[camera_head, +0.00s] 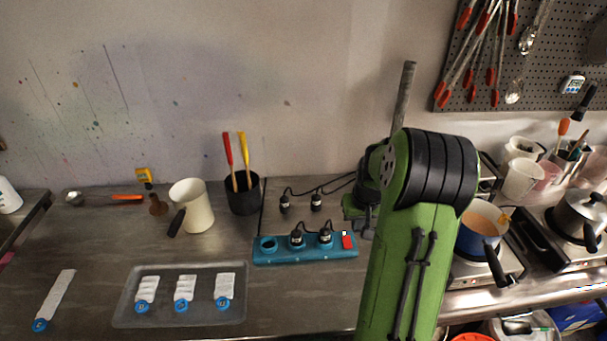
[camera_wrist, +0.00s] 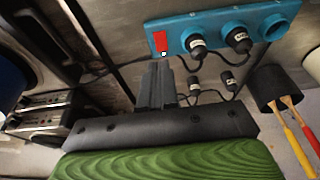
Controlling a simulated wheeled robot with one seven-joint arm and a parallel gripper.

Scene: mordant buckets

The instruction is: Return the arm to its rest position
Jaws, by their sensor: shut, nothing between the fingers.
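My gripper shows in the wrist view (camera_wrist: 157,72), its dark fingers together with nothing between them. The fingertips appear just beside the red-switch end of a blue power strip (camera_wrist: 208,24); I cannot tell whether they touch. In the head view my green arm with its black ribbed joint stands right of centre. A small dark end part of it shows behind the joint, but the fingers are not clear there. The blue power strip (camera_head: 275,257) lies on the counter left of the arm, with two black plugs in it and one socket empty.
Two loose black plugs (camera_head: 300,202) lie behind the strip. A dark cup (camera_head: 243,203) with red and yellow handles and a cream pitcher (camera_head: 197,214) stand left. A grey tray (camera_head: 238,309) holds labelled strips. A blue pot (camera_head: 479,246) stands close right of my arm.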

